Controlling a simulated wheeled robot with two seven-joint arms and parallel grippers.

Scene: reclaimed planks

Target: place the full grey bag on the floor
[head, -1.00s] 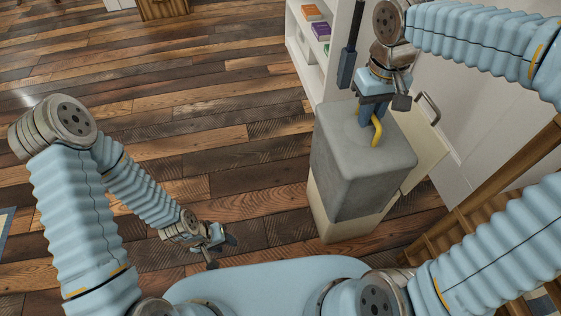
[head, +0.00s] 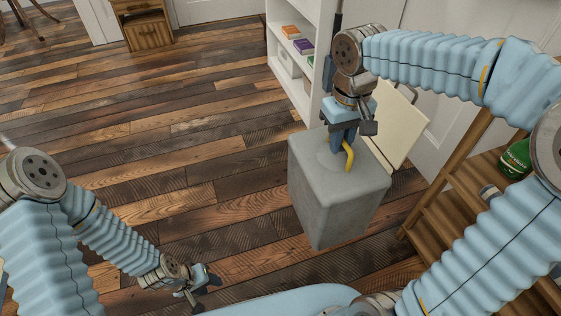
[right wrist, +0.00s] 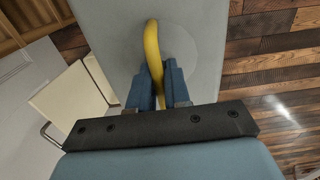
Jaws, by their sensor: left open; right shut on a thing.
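The grey bag (head: 335,195) is a large block-shaped bag with a yellow handle (head: 348,155). My right gripper (head: 343,148) is shut on that handle from above, and the bag hangs upright below it. In the right wrist view the yellow handle (right wrist: 153,60) runs between the two blue fingers (right wrist: 158,82), over the grey top (right wrist: 200,25). I cannot tell whether the bag's bottom touches the plank floor (head: 210,170). My left gripper (head: 203,284) is open and empty, low at the front left.
A cream panel (head: 398,128) stands just behind the bag to the right. A white shelf (head: 312,75) with books is behind it. A wooden rack (head: 445,215) with a green bottle (head: 515,158) is at the right. Open floor lies to the left, up to a wooden cabinet (head: 147,32).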

